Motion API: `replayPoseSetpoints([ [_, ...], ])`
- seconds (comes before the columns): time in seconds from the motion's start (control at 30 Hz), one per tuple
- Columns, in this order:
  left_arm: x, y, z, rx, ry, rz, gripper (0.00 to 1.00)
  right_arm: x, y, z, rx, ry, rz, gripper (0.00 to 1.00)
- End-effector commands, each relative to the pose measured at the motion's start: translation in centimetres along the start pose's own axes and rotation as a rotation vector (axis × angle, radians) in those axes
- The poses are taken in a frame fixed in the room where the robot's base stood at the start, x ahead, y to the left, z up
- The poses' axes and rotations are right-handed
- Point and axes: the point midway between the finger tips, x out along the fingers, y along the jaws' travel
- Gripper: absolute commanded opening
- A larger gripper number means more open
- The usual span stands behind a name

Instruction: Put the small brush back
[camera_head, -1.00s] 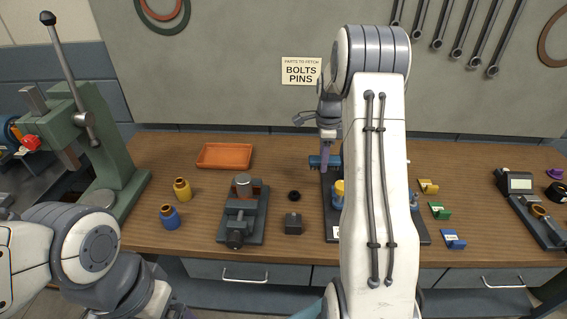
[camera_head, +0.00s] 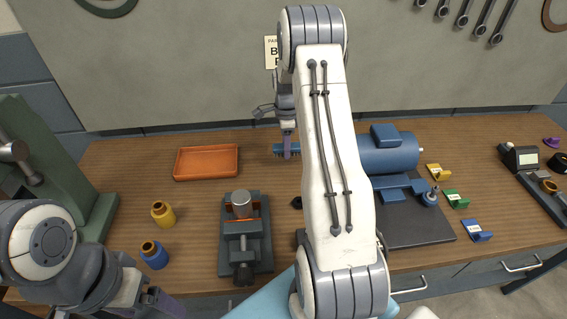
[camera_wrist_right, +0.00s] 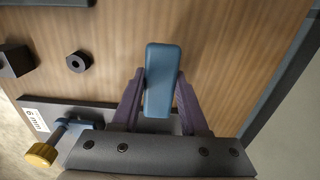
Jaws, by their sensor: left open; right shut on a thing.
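The small brush (camera_head: 278,149) is a blue bar with bristles along its edge. My right gripper (camera_head: 287,152) is shut on it above the back of the bench, right of the orange tray. In the right wrist view the brush (camera_wrist_right: 161,80) is a blue block between the purple fingers (camera_wrist_right: 158,105). The orange tray (camera_head: 206,176) looks empty. My left gripper (camera_head: 155,303) is open at the bottom left, low in the picture and partly cut off, apart from the brush. My right arm hides part of the bench middle.
A blue motor-like casing (camera_head: 392,155) stands by a dark board (camera_head: 425,232) right of my right arm. A dark vise (camera_head: 243,236), a yellow pot (camera_head: 163,213) and a blue pot (camera_head: 153,254) stand at left. Coloured blocks (camera_head: 455,199) lie at right. Bench between tray and vise is clear.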

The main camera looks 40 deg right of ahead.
Motion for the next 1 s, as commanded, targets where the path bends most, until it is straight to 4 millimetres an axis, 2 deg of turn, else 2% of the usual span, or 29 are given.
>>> replayPoseSetpoints([
  [0.1,-0.8,0.1,-0.1,0.000,0.000,0.000,0.89,2.0,0.1,0.1,-0.001,0.000,0.004,0.00],
  [0.5,-1.9,0.1,-0.1,-0.001,0.000,0.000,0.89,6.7,-0.1,0.0,0.000,0.000,0.001,0.00],
  [0.93,-1.5,0.1,-0.1,-0.001,0.000,0.000,0.89,7.6,-0.1,-0.1,0.002,0.000,-0.001,0.00],
  [0.97,-1.7,0.1,-0.1,-0.001,0.000,0.000,0.89,7.5,-0.1,-0.1,0.002,0.000,-0.001,0.55],
  [1.0,-1.7,0.1,-0.1,-0.001,0.000,0.000,0.89,7.4,-0.1,-0.1,0.002,0.000,-0.001,0.70],
])
